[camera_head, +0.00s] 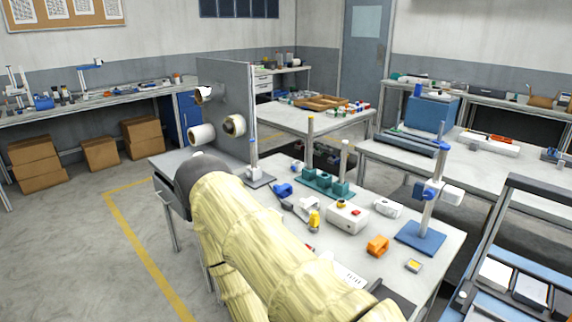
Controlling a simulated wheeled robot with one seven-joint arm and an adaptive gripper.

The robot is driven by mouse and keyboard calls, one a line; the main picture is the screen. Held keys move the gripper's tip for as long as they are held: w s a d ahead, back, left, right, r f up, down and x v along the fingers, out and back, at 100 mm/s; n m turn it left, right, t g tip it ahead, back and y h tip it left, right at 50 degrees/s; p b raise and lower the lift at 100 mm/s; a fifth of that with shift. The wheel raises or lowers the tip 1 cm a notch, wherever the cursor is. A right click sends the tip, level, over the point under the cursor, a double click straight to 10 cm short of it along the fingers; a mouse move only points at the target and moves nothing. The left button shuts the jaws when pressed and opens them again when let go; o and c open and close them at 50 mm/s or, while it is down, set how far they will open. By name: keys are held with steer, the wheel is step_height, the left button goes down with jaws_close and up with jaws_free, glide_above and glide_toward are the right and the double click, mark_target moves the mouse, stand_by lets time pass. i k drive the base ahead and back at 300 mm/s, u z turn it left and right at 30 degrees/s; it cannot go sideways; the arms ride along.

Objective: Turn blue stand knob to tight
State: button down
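A stand with a blue base plate (420,237) and an upright pale column stands at the right end of the near table. A blue clamp part (421,191) sits partway up the column, with a white block (452,195) on its right side. The knob is too small to tell apart from the clamp, and its setting cannot be read. My arm, in a cream sleeve with a dark rounded joint, crosses the lower middle of the view, left of the stand and apart from it in the picture. My gripper is not in view.
The near table (335,252) holds a green base with posts (325,184), a grey box (347,217), an orange part (377,245) and several small items. A grey upright panel (228,105) with rolls stands at its left end. A cart (520,290) is at lower right.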

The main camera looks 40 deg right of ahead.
mark_target(429, 194)
steer(key=z, duration=2.15)
steer(key=k, duration=0.3)
steer(key=u, duration=0.15)
